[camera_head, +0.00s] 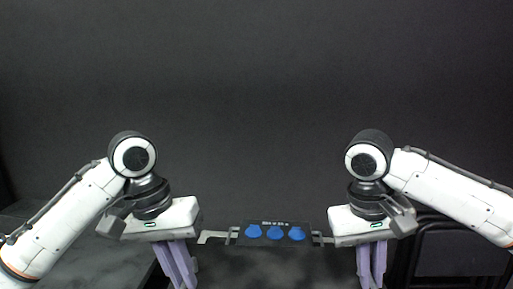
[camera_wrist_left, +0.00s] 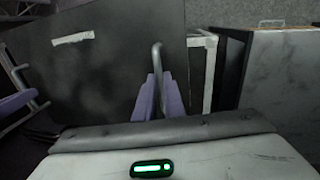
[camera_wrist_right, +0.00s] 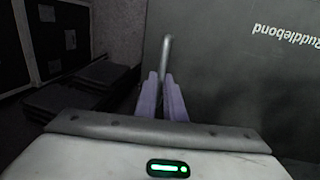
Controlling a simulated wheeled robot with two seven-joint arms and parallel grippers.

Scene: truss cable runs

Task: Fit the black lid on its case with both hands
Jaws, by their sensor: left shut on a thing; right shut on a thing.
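The black lid (camera_head: 275,270) is the broad dark panel low between my two arms in the head view; its lower part is cut off. My left gripper (camera_head: 178,268) points down at its left side, its purple fingers shut on a grey bar handle (camera_wrist_left: 157,58). In the left wrist view the dark panel (camera_wrist_left: 105,85) has a pale strip of tape. My right gripper (camera_head: 371,268) points down at the right side, shut on another bar handle (camera_wrist_right: 167,50). There the lid (camera_wrist_right: 235,75) bears upside-down white lettering. I cannot make out the case or how the lid sits on it.
A dark unit with blue round parts (camera_head: 275,232) and grey end brackets shows between the grippers. Black cases (camera_head: 460,250) stand at right. A marbled grey box (camera_wrist_left: 290,85) and a white frame (camera_wrist_left: 208,65) are near the left gripper. A plain dark backdrop fills the upper head view.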

